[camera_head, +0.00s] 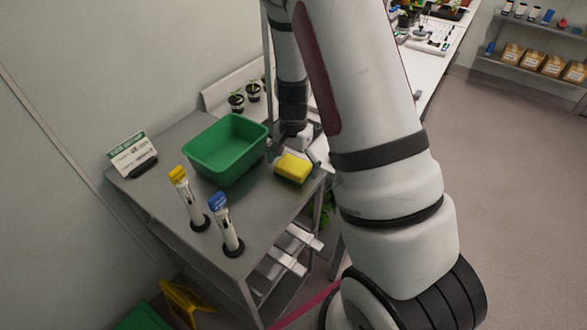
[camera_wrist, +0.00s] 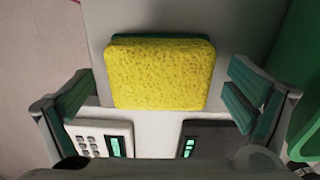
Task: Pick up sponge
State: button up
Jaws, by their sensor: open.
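The sponge (camera_head: 293,168) is a yellow block on the grey metal cart top, just right of the green tub. In the wrist view the sponge (camera_wrist: 160,75) shows its porous yellow face and a thin green layer along its far edge. In the wrist view my gripper (camera_wrist: 160,84) is open, with one finger on each side of the sponge and a visible gap at both sides. Nothing is held.
The green tub (camera_head: 203,163) stands close beside the sponge. A yellow-capped tube (camera_head: 188,200) and a blue-capped tube (camera_head: 226,225) stand in front, with a sign (camera_head: 132,155) at left. Two devices with lit displays, one white (camera_wrist: 100,136) and one dark (camera_wrist: 205,138), show beyond the gripper.

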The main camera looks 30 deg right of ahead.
aim_at(293, 164)
jog(key=c, duration=1)
jog(key=shift+c, duration=0.2)
jog(key=shift+r, duration=0.15)
jog(key=shift+r, duration=0.55)
notch_tip(293, 164, up, 2)
jog(key=shift+r, duration=0.1)
jog(key=s+d+r+b, duration=0.1)
jog(key=s+d, duration=0.1)
jog(key=s, duration=1.4)
jog(key=shift+r, duration=0.2)
jog(key=shift+o, duration=0.4)
